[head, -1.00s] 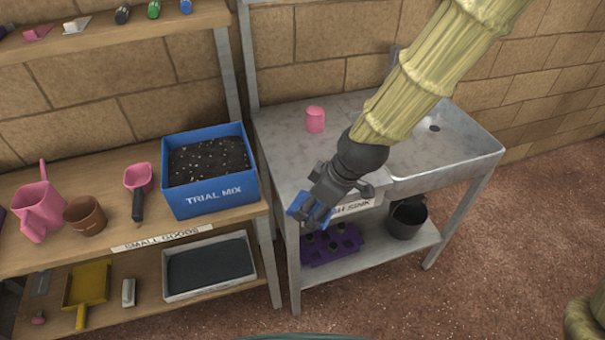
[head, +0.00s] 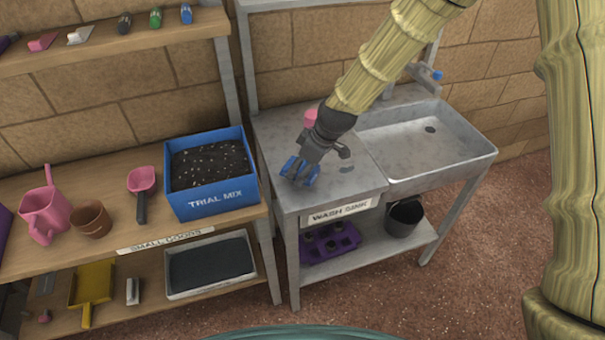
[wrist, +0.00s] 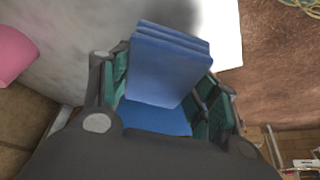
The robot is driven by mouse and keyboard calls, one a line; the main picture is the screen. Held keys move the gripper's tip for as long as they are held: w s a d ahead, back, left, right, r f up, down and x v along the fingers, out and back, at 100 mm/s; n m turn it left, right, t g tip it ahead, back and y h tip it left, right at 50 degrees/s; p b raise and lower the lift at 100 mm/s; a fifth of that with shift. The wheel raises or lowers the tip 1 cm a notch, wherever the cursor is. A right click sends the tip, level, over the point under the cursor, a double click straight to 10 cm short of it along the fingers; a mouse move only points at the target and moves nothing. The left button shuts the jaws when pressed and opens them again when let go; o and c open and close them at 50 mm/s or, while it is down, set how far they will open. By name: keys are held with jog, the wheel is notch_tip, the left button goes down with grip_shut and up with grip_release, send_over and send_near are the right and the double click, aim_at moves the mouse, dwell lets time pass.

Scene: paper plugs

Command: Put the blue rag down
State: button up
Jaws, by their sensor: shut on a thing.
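The blue rag (wrist: 165,65) is a folded, layered block in the wrist view, held between the fingers of my gripper (wrist: 160,95). In the head view the blue rag (head: 311,174) shows only in small parts around the fingers of my gripper (head: 299,170). My gripper is shut on it, over the bare left part of the wash sink's metal top (head: 290,203). I cannot tell whether the rag touches the metal.
A pink cup (head: 310,117) stands behind my gripper, partly hidden by my arm. The sink basin (head: 420,150) is to the right. A purple tray (head: 330,241) and dark bucket (head: 405,217) sit below.

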jog(key=shift+f+p, duration=0.6)
jog(key=shift+f, duration=1.1)
jog(key=shift+s+f+b, duration=0.2)
jog(key=shift+f+b, duration=0.1)
jog(key=shift+f, duration=0.2)
jog(key=shift+s+f, duration=0.15)
jog(key=o, duration=1)
jog(key=shift+f, duration=0.3)
jog(key=shift+d+r, duration=0.1)
jog(key=shift+r, duration=0.1)
